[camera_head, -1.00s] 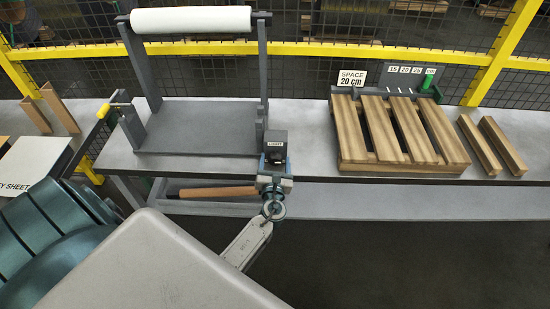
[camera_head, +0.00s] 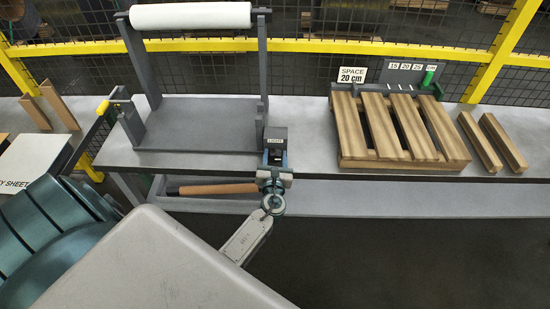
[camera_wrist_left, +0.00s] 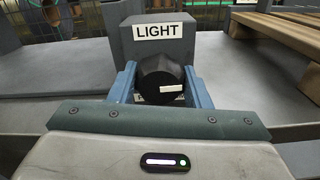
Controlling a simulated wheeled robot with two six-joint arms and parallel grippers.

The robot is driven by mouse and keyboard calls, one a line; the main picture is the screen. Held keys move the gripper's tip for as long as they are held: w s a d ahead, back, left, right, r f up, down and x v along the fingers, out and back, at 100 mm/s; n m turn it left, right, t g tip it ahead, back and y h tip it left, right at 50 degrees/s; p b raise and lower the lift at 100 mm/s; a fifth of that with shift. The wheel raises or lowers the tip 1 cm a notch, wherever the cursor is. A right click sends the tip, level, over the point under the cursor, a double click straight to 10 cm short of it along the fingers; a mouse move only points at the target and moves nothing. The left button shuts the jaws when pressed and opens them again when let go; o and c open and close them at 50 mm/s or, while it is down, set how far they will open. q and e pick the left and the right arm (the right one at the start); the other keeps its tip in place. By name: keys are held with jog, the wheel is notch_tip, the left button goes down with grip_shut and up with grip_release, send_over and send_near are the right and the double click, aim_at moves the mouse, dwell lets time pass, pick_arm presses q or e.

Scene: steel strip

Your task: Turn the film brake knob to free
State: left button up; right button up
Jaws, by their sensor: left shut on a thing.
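The film brake knob (camera_wrist_left: 161,80) is a round black knob with a white bar mark, seen in the left wrist view. The bar lies nearly level, right of the knob's middle. The knob sits on the front of a dark grey block (camera_wrist_left: 155,48) with a plate reading LIGHT. In the head view the block (camera_head: 276,136) stands at the table's front edge, by the film stand. My left gripper (camera_head: 273,172) reaches it from the front. Its two blue fingers are shut on the knob, one on each side. My right gripper is not in view.
The grey film stand (camera_head: 195,127) holds a white roll (camera_head: 190,17). A wooden pallet (camera_head: 390,130) and two loose wooden bars (camera_head: 490,140) lie to the right. A brown roll (camera_head: 218,189) lies below the tabletop. The table between block and pallet is clear.

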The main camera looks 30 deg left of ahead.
pick_arm(q)
jog(key=n+b, duration=0.2)
jog(key=shift+f+n+b, duration=0.2)
jog(key=shift+n+b, duration=0.1)
jog(key=shift+n, duration=0.1)
jog(key=n+b, duration=0.3)
jog(key=shift+n, duration=0.3)
jog(key=n+b, duration=0.3)
jog(key=shift+n, duration=0.4)
jog(key=n+b, duration=0.2)
jog(key=n, duration=0.1)
jog(key=shift+b, duration=0.35)
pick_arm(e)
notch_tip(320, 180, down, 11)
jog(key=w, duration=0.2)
pick_arm(q)
jog(key=n+b, duration=0.2)
jog(key=n, duration=0.1)
jog(key=shift+r+n, duration=0.1)
jog(key=shift+n, duration=0.2)
jog(key=shift+n+b, duration=0.35)
jog(key=shift+n, duration=0.05)
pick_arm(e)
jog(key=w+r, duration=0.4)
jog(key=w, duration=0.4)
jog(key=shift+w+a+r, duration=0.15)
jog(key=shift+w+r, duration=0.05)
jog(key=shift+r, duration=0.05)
